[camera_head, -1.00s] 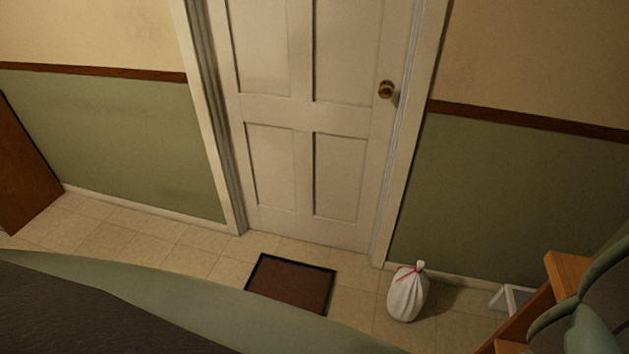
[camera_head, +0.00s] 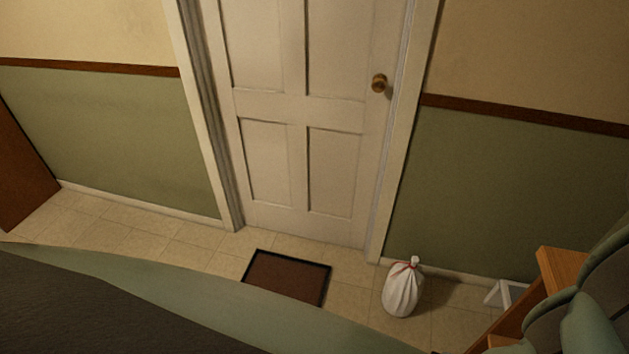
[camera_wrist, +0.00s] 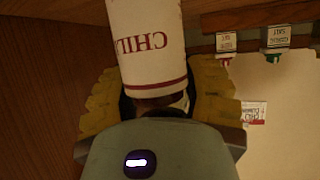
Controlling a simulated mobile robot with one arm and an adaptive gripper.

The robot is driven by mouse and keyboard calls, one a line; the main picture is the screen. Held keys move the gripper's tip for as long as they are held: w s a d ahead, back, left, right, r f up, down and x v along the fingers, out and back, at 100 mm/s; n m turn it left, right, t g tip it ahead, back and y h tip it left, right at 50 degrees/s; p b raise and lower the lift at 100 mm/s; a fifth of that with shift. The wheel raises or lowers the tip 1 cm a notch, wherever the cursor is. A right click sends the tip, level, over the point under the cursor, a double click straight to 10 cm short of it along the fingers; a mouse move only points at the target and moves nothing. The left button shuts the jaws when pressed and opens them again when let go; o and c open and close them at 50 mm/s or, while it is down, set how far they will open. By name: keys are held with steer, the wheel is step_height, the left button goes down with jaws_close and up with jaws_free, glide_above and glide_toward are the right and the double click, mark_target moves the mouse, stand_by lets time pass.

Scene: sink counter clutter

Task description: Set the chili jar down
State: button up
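The chili jar (camera_wrist: 150,45) is a white cylinder with dark red lettering. It shows upside down in the wrist view, with one end cut off by the top edge. My gripper (camera_wrist: 160,105) has its yellow fingers on both sides of the jar's dark end and appears shut on it. The fingers and the gripper body partly hide that end. I cannot tell whether the jar touches a surface. Neither jar nor gripper fingers show in the head view.
In the wrist view, small labelled containers (camera_wrist: 226,42) (camera_wrist: 278,40) and a red-lettered label (camera_wrist: 254,113) are at right by a pale surface (camera_wrist: 285,85). Brown wood (camera_wrist: 40,90) is at left. The head view shows a door (camera_head: 305,120), mat (camera_head: 287,278) and white bag (camera_head: 402,288).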

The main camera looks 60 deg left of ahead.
steer(key=shift+o, duration=1.4)
steer(key=shift+r+p, duration=0.2)
steer(key=shift+p, duration=0.1)
steer(key=shift+a+b, duration=0.3)
steer(key=shift+a, duration=0.2)
steer(key=b+v, duration=0.1)
steer(key=v, duration=1)
steer(key=shift+s+r, duration=0.15)
steer(key=shift+s, duration=0.05)
